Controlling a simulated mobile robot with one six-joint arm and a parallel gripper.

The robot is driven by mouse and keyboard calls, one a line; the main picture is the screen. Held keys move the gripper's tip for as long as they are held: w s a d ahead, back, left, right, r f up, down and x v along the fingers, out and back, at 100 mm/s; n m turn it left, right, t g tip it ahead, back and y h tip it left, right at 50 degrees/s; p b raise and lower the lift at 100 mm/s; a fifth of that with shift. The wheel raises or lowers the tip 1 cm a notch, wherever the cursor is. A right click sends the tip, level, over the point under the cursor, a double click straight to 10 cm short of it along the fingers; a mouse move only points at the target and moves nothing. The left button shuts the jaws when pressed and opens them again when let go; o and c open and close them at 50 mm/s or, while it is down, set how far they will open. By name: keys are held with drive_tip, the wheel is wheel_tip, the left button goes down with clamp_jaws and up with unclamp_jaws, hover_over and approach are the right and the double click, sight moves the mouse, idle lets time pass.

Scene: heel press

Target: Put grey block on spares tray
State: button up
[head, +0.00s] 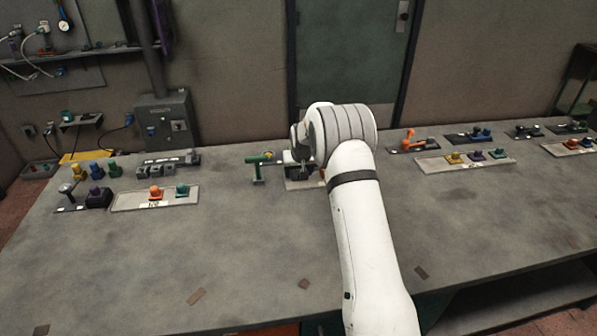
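My white arm reaches across the bench, and its wrist covers much of the middle. My gripper (298,167) is small and dark below the wrist, over a pale tray (299,185) at the back centre. Its fingers are mostly hidden, so I cannot tell whether it holds anything. Several small grey blocks (157,170) sit in a row on a dark rack at the back left; I cannot tell which is the task's grey block. Pale trays also lie at the left (128,201) and right (433,164); I cannot read which is the spares tray.
A green T-shaped handle (258,164) stands left of my gripper. An orange lever (408,141) is at the back right. The front of the bench is mostly clear.

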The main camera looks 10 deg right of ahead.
drive_tip(key=shift+o, duration=0.9)
drive_tip(key=shift+r, duration=0.25)
drive_tip(key=v, duration=1.2)
drive_tip(key=s+r, duration=0.5)
drive_tip(key=s, duration=0.5)
drive_tip(key=s+r, duration=0.4)
drive_tip(key=s, duration=0.5)
drive_tip(key=s+f+g, duration=0.1)
drive_tip(key=s, duration=2.4)
drive_tip(key=shift+s+g+b, duration=0.15)
drive_tip(key=shift+g+b, duration=0.25)
drive_tip(key=shift+b, duration=0.05)
